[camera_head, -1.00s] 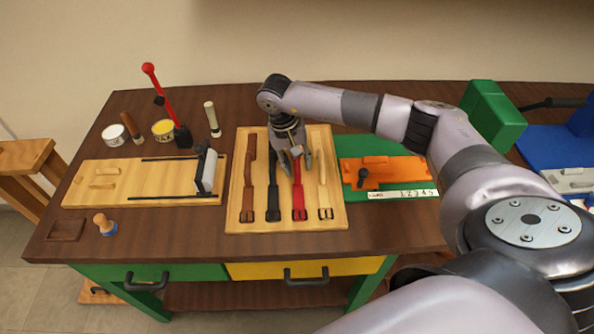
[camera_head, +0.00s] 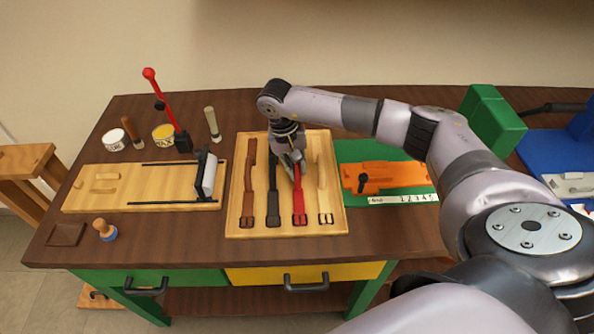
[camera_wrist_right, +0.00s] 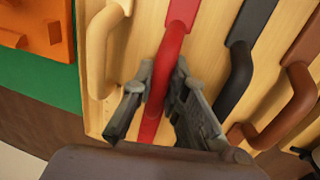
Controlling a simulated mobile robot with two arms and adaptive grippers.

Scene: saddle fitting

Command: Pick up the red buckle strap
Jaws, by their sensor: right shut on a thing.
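The red buckle strap (camera_head: 298,200) lies on a pale wooden board (camera_head: 238,222), between a black strap (camera_head: 273,200) on its left and a cream strap (camera_head: 322,195) on its right. My right gripper (camera_head: 290,166) is over its upper half. In the right wrist view the two fingers (camera_wrist_right: 157,105) are on either side of the raised loop of the red strap (camera_wrist_right: 180,25), shut on it. The strap still appears to rest on the board, and its upper end is hidden by my gripper in the head view. My left gripper is not in view.
A brown strap (camera_head: 250,190) lies at the board's left. An orange block (camera_head: 385,176) on a green mat stands right of the board. A wooden fixture with a roller (camera_head: 207,172) and a red-knobbed lever (camera_head: 165,105) are to the left.

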